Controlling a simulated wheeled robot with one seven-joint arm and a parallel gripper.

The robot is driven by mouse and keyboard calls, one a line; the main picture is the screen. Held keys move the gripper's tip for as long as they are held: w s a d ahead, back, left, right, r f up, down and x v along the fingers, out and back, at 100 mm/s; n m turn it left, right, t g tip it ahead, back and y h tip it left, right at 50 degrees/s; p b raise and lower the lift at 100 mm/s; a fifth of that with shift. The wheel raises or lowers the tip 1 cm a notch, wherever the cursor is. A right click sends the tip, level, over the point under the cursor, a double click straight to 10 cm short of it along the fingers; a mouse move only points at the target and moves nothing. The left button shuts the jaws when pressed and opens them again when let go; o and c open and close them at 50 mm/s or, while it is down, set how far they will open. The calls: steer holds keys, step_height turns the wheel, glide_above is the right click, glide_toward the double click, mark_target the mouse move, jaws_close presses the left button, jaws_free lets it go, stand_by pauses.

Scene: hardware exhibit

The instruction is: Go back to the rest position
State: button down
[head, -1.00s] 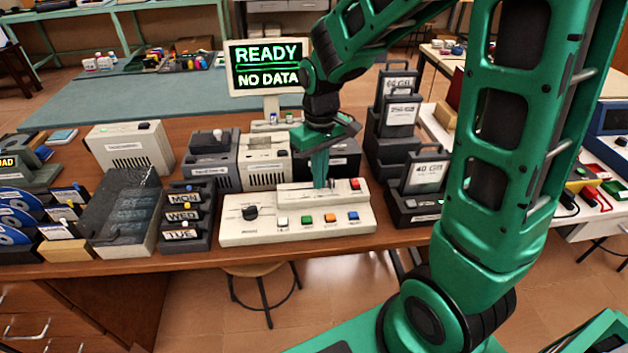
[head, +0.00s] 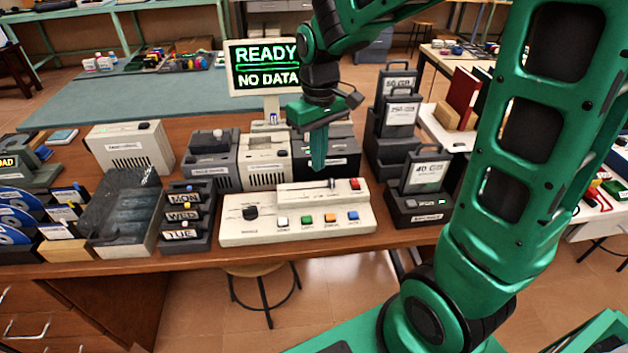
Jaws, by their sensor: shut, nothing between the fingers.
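My gripper (head: 318,165) is green, points down and is shut and empty. It hangs in the air above the back part of the cream control panel (head: 240,232), apart from it in the picture. The panel has a black knob (head: 250,212), a slider (head: 332,184), a red button at the upper right and a row of white, green, orange and blue buttons.
Several drives labelled in GB stand in dark docks (head: 418,206) right of the panel. Cream and dark boxes (head: 266,165) stand behind the panel. Air above is clear.

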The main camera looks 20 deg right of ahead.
steer(key=shift+r, duration=0.6)
steer(key=s+d+m, duration=0.4)
steer(key=s+d, duration=0.3)
steer(key=s, duration=0.4)
steer(key=s+d+m, duration=0.4)
steer(key=s+d, duration=0.3)
steer(key=s, duration=0.4)
steer(key=shift+s+d+r+m, duration=0.25)
steer(key=shift+s+r+m, duration=0.05)
steer(key=shift+r+m, duration=0.1)
steer(key=shift+w+f, duration=0.3)
steer(key=shift+w, duration=0.35)
